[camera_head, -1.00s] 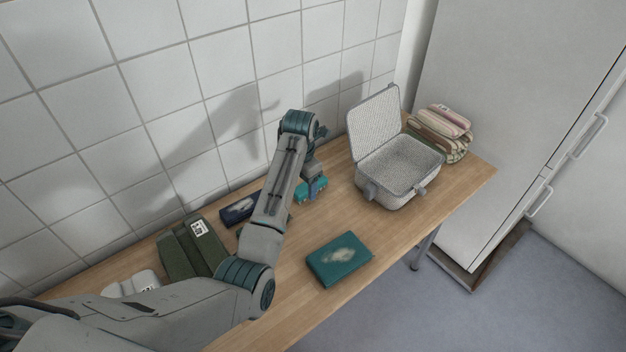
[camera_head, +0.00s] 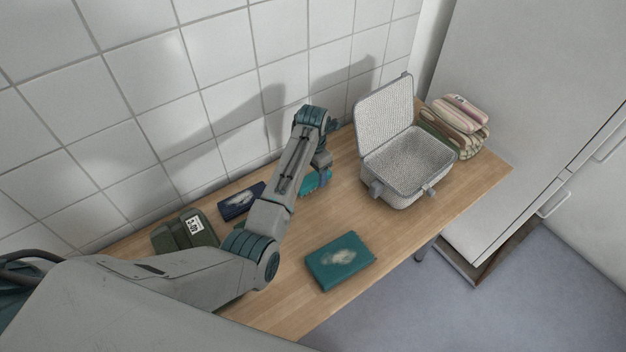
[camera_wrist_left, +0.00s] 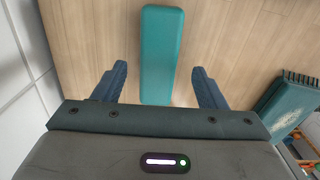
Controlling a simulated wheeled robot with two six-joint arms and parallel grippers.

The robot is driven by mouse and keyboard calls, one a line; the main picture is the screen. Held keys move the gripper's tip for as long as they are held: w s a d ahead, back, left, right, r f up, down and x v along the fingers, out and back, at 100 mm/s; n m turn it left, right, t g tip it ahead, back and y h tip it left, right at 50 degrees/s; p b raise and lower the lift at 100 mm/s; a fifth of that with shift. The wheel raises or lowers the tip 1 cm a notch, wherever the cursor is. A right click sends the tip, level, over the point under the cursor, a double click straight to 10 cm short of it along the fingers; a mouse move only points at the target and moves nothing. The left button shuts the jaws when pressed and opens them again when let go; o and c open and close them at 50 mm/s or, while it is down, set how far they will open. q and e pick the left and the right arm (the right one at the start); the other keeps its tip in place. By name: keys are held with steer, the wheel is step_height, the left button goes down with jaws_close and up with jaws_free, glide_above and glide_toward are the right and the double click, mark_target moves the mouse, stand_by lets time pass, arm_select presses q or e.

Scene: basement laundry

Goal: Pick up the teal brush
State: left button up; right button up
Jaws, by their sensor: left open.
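The teal brush (camera_head: 316,183) lies on the wooden table, partly hidden behind my left gripper in the head view. In the left wrist view the teal brush (camera_wrist_left: 162,52) is a long rounded teal block, pointing lengthwise away from me. My left gripper (camera_head: 322,180) is over its near side. In the left wrist view its two blue fingers (camera_wrist_left: 158,82) are apart, one on each side of the brush's near end, with bare table showing between finger and brush. No contact shows. My right gripper is not in view.
A navy box (camera_head: 241,201) and a green case (camera_head: 184,231) are near the tiled wall. Bare table (camera_head: 375,225) lies between the teal box and basket.

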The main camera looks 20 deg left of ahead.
mark_target(313, 177)
arm_select(q)
step_height(313, 177, down, 3)
steer(key=shift+a+f+p, duration=0.1)
steer(key=shift+f+p, duration=0.05)
steer(key=shift+p, duration=0.2)
steer(key=shift+f, duration=0.25)
steer(key=shift+w, duration=0.1)
steer(key=shift+c, duration=0.6)
steer(key=c, duration=1)
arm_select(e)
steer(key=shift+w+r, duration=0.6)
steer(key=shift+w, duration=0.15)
arm_select(q)
steer(key=shift+o, duration=0.2)
steer(key=shift+r, duration=0.1)
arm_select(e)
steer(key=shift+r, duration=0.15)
